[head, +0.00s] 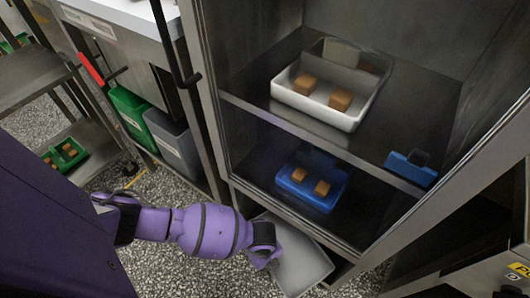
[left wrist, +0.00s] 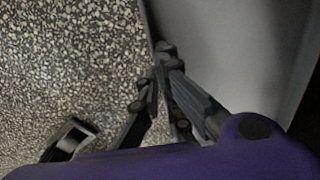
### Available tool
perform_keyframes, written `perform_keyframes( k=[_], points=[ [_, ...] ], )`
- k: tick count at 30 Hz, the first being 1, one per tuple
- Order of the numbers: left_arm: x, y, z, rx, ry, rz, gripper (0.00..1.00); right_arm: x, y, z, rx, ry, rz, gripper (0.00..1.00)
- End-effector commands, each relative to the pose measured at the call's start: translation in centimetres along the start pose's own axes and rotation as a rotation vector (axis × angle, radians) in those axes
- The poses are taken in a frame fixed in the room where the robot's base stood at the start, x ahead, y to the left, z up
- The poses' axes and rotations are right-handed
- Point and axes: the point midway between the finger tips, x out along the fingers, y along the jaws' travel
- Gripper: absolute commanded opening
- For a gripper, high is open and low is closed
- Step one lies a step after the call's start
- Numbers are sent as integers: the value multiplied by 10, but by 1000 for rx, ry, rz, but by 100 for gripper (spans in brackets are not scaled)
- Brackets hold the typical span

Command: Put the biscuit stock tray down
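A pale grey tray (head: 305,268) with a thin raised edge is low in front of the cabinet, at the bottom of the head view. No biscuits show on its visible part. My left gripper (head: 268,257) is at its left edge. In the left wrist view the fingers (left wrist: 160,75) close around the rim of the grey tray (left wrist: 235,50). A white tray (head: 322,115) with two brown blocks stands on the cabinet's upper shelf. A blue tray (head: 313,197) with two brown blocks is on the level below. My right gripper is not in view.
The steel cabinet's shelf edge (head: 310,137) crosses above the blue tray. A small blue object (head: 410,168) is at its right. Green (head: 130,112) and grey (head: 175,145) bins stand at left, beside a rack (head: 30,75). Speckled floor (head: 190,270) is open below my arm.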

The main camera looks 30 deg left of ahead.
Motion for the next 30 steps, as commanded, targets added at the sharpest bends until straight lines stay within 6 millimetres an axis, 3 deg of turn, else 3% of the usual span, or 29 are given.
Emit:
perform_keyframes(
  k=[5, 10, 20, 25, 30],
  points=[
    [2, 0, 0, 0, 1, -1, 0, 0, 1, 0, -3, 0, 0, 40],
    [2, 0, 0, 1, 0, 0, 23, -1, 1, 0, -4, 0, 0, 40],
    [1, 0, 0, 1, 0, -1, 23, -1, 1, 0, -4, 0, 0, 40],
    [-21, 0, 0, 0, 0, -3, 23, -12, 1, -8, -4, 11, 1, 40],
    [-60, -1, 0, -1, -1, -5, 23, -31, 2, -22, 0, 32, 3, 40]
  ],
)
